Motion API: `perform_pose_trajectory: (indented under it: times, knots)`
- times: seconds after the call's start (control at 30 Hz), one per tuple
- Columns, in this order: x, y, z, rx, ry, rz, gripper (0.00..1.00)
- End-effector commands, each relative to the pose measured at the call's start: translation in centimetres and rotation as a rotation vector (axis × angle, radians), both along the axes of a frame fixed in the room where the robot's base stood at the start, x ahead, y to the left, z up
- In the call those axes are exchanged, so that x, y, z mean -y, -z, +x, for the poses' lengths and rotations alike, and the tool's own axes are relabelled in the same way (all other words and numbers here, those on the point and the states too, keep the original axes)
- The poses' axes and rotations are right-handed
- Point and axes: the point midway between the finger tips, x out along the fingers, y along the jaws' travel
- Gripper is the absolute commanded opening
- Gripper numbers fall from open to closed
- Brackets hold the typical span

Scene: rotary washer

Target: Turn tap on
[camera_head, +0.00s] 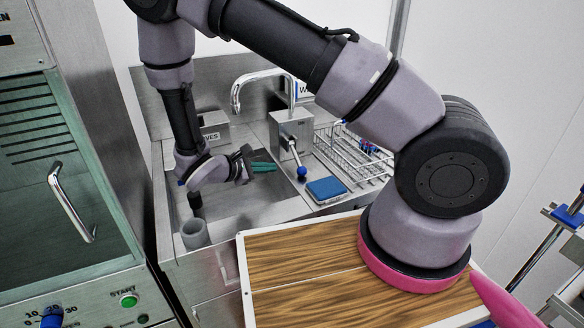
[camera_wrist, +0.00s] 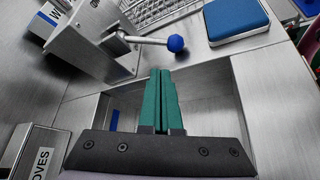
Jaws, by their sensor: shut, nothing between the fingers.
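The tap has a curved chrome spout (camera_head: 262,76) rising from a square metal block (camera_head: 289,130), over the back of the sink. Its lever (camera_head: 297,153) ends in a blue ball knob (camera_head: 302,171). In the wrist view the lever (camera_wrist: 145,40) points right from the block (camera_wrist: 88,42), with the blue knob (camera_wrist: 176,43) at its end. My gripper (camera_head: 274,167) has green fingers, shut and empty, over the sink. The head view shows it left of the knob. In the wrist view the fingertips (camera_wrist: 161,72) lie just below the lever and knob, apparently apart from them.
A blue pad (camera_head: 327,188) lies right of the lever, before a wire rack (camera_head: 350,153). The steel sink basin (camera_head: 235,207) lies under my gripper. A "GLOVES" box (camera_head: 212,132) stands behind.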

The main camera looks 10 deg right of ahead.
Motion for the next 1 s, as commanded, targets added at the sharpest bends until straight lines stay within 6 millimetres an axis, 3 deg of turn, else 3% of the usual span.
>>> perform_pose_trajectory:
  times: [0.27, 0.7, 1.0]
  knots:
    - [0.6, 0.2, 0.3, 0.000, 0.003, 0.000, 0.00]
    - [6.4, 3.3, 3.5, -0.001, 0.005, 0.000, 0.00]
    - [7.9, 4.2, 4.5, 0.000, 0.003, 0.002, 0.00]
